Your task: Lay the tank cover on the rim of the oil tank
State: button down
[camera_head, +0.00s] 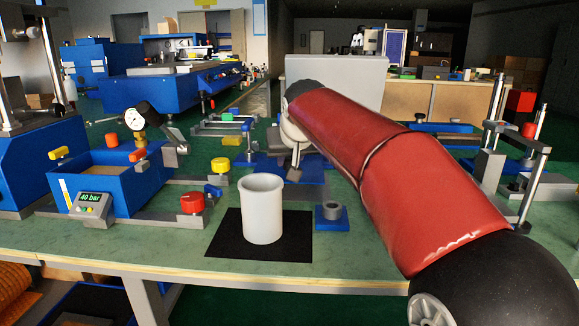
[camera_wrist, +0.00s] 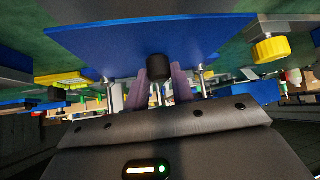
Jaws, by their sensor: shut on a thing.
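The tank cover is a flat blue plate (camera_wrist: 130,45) with a black knob (camera_wrist: 155,67), seen large in the wrist view. My gripper (camera_wrist: 160,80) is shut on this knob, one finger on each side. In the head view my gripper (camera_head: 294,172) is over the middle of the bench, partly hidden by my red arm. Blue surfaces show around it there; I cannot tell which is the cover. The oil tank (camera_head: 125,188) is an open blue box at left with a gauge and a 40 bar display. My gripper is right of it, apart from it.
A white cup (camera_head: 262,212) stands on a black mat (camera_head: 225,240) in front. A small blue block with a grey ring (camera_head: 332,212) is beside it. Red (camera_head: 192,203) and yellow (camera_head: 220,165) knobs stand between tank and gripper. A pressure gauge (camera_head: 137,118) rises behind the tank.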

aim_at(289, 159)
notch_tip(289, 159, up, 17)
jog(key=p, duration=0.6)
jog(key=shift+r, duration=0.15)
